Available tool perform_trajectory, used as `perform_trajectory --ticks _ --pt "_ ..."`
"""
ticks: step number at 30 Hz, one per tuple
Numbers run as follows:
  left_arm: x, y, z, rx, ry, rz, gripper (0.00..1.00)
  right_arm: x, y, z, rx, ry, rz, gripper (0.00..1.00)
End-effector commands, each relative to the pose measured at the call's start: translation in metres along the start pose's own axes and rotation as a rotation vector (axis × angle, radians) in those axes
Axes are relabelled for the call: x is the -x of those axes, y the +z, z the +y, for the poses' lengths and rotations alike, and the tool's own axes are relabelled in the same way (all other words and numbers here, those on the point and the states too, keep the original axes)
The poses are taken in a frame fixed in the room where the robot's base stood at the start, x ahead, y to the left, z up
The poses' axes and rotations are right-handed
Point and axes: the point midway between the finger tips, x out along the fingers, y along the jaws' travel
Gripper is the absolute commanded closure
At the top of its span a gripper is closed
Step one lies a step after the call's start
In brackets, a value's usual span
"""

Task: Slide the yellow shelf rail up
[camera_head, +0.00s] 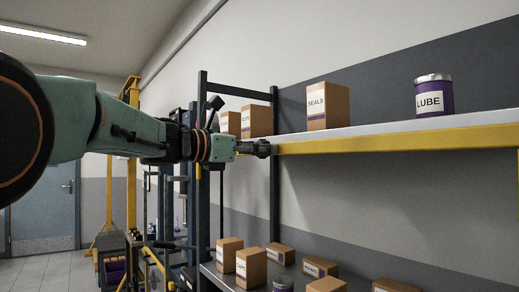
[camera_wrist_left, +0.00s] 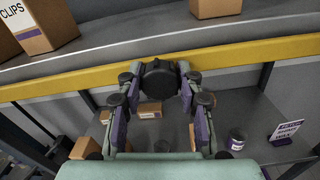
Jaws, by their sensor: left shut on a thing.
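The yellow shelf rail (camera_head: 400,140) runs along the front edge of the upper shelf in the head view. It also crosses the left wrist view (camera_wrist_left: 245,53). My left gripper (camera_head: 264,148) is at the rail's left part, close to the dark shelf post. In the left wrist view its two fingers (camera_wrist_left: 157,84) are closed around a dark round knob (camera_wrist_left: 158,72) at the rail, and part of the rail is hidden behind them. My right gripper is not in view.
On the upper shelf stand a SEALS box (camera_head: 328,106), a LUBE can (camera_head: 433,95) and boxes farther left, including CLIPS (camera_wrist_left: 35,25). A lower shelf holds several boxes, a purple can (camera_wrist_left: 237,139) and a sign (camera_wrist_left: 286,131). A dark post (camera_head: 202,150) stands beside my arm.

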Motion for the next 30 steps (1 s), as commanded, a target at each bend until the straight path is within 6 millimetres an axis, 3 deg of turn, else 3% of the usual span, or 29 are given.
perform_trajectory --ticks 5,15,26,27,30 --pt "0.000 0.013 0.002 -0.002 0.000 0.000 1.00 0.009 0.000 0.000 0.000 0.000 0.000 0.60" --pt "0.000 0.061 0.010 -0.001 0.001 -0.002 1.00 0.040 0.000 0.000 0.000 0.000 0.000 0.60" --pt "0.001 0.066 0.011 -0.002 0.003 -0.006 1.00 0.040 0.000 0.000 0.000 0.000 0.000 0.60" --pt "0.001 0.066 0.011 -0.002 0.003 -0.007 0.62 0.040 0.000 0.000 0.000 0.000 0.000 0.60" --pt "0.001 0.066 0.011 -0.002 0.003 -0.006 0.54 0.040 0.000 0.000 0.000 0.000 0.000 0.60"
